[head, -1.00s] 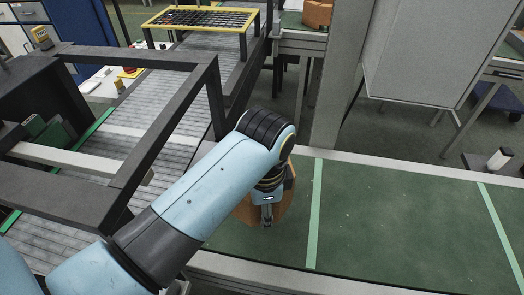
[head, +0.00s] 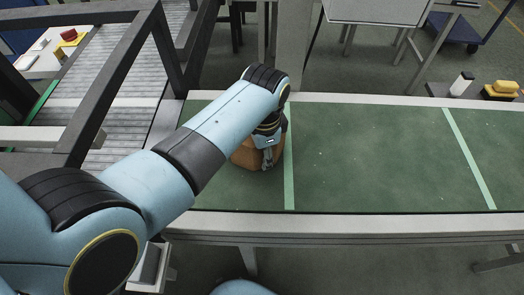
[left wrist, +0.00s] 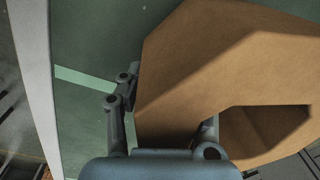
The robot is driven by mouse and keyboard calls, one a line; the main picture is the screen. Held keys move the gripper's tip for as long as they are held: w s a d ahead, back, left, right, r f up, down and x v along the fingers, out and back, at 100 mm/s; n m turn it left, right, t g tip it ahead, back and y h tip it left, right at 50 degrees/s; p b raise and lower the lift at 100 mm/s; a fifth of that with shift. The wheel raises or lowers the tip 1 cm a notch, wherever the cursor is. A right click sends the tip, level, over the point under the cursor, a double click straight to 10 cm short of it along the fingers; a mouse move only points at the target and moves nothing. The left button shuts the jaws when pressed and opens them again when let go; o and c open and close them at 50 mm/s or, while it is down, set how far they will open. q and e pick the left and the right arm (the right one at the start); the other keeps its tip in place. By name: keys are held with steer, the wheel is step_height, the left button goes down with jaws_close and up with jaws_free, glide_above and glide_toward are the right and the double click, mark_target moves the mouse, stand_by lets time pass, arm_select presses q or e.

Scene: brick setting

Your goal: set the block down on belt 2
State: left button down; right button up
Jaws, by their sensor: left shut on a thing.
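The block is orange-brown with angled faces (head: 244,156). In the head view it is over the green belt (head: 365,160), just left of a pale green cross stripe. My left gripper (head: 267,158) points down and is shut on the block, partly covering it. In the left wrist view the block (left wrist: 225,75) fills much of the upper right, between the gripper's fingers (left wrist: 165,110). I cannot tell whether its underside touches the belt. No belt number is readable. My right gripper is not in view.
A grey roller conveyor (head: 110,85) with a dark frame (head: 135,90) stands left of the belt. A pale rail (head: 400,222) runs along the belt's near edge. Beyond the far edge are a white-topped bottle (head: 462,83) and a yellow item (head: 500,90). The belt right of the stripe is clear.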

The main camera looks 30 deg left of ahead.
arm_select(q)
steer(key=shift+w+f, duration=0.1)
steer(key=shift+f, duration=0.1)
steer(key=shift+r, duration=0.15)
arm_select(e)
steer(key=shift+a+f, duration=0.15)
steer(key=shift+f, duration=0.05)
arm_select(q)
steer(key=c, duration=1.4)
jaws_free()
steer(key=shift+f, duration=0.2)
steer(key=o, duration=0.5)
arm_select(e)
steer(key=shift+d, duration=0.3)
